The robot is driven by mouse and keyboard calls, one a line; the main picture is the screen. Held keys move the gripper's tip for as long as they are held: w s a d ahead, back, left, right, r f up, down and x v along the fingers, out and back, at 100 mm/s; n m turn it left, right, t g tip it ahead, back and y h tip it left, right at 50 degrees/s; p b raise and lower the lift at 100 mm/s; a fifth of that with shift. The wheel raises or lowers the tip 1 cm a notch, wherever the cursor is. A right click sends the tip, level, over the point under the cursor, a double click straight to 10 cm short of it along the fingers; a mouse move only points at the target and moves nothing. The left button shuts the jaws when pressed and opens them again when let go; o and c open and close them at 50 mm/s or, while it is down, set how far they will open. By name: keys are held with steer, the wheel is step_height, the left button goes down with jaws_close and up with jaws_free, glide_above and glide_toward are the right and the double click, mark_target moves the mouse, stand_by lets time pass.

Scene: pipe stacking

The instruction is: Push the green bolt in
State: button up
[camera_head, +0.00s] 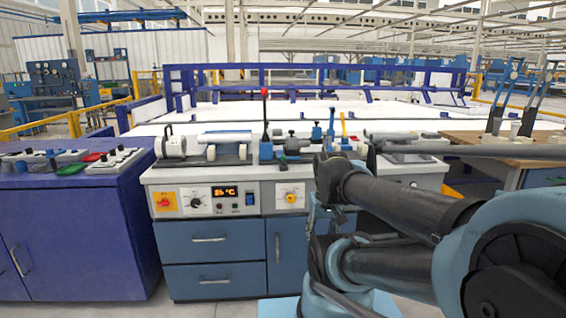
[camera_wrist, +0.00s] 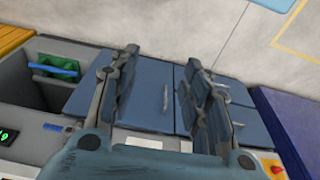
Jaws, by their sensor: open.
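I cannot clearly pick out a green bolt in either view. A small dark green piece (camera_head: 283,160) shows on the bench top in the head view, too small to identify. A green object (camera_wrist: 52,70) with a blue bar across it sits in a grey recess at the left of the wrist view; I cannot tell if it is the bolt. My gripper (camera_wrist: 162,62) is open and empty in the wrist view, its two dark fingers spread in front of the blue drawer fronts. Its fingers are not clear in the head view, where my arm covers the bench's right part.
The workbench (camera_head: 208,172) carries clamps and upright handles, including a red-topped lever (camera_head: 264,108). Blue drawers (camera_head: 210,246) are below. A purple cabinet (camera_head: 75,235) stands left and a wooden table (camera_head: 480,150) right. Bare floor (camera_wrist: 230,35) shows in the wrist view.

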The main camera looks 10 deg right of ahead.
steer(key=w+r+m, duration=0.2)
steer(key=w+r, duration=0.7)
steer(key=r, duration=0.3)
step_height(320, 180, up, 17)
steer(key=m+g, duration=0.2)
steer(key=m, duration=0.5)
glide_above(283, 159)
steer(key=w, duration=0.2)
steer(key=f, duration=1.7)
steer(key=shift+s+d+f, duration=0.15)
steer(key=shift+s+f, duration=0.1)
